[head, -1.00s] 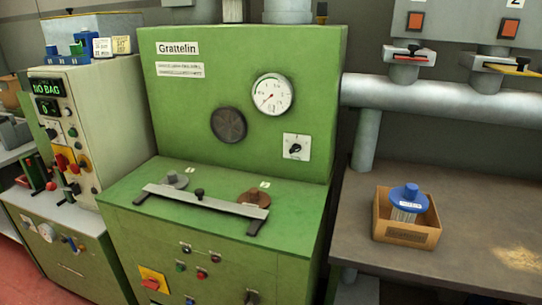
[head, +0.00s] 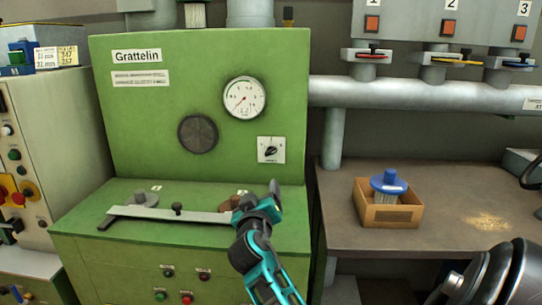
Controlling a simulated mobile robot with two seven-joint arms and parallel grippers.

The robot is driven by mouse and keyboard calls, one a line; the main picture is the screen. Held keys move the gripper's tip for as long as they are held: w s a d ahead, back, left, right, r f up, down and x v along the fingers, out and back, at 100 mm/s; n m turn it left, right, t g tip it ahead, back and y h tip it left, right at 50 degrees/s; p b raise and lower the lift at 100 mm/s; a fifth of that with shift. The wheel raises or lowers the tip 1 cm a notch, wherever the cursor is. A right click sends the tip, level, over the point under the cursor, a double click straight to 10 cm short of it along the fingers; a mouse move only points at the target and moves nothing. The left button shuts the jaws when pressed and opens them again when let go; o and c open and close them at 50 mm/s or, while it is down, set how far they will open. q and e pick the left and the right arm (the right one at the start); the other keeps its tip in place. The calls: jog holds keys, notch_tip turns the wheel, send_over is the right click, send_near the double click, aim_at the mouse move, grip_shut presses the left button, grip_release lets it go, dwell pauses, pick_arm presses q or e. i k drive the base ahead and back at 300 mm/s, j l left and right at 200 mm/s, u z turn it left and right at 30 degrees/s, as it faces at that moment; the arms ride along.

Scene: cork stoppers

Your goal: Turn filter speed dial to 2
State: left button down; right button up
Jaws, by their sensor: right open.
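A black rotary dial (head: 270,150) sits on a small white plate on the upright front of the green Grattelin machine (head: 150,125). It is likely the filter speed dial, but its markings are too small to read. My right gripper (head: 262,203) is below this dial, apart from it, over the right end of the metal bar on the machine's ledge. It is open, and no object shows between its fingers. It hides part of the brown disc there. My left gripper is out of view.
A round gauge (head: 244,98) and a dark round grille (head: 198,134) are left of the dial. A flat metal bar (head: 165,213) with a knob lies across the ledge. At right, a cardboard box (head: 388,214) holding a blue-topped brush stands on the brown table (head: 460,185).

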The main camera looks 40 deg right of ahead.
aim_at(271, 150)
jog(key=i+l, duration=0.15)
jog(key=l, duration=0.2)
jog(key=i+l, duration=0.2)
jog(key=l, duration=0.2)
jog(key=i+l, duration=0.15)
jog(key=l, duration=0.2)
jog(key=i+u, duration=0.05)
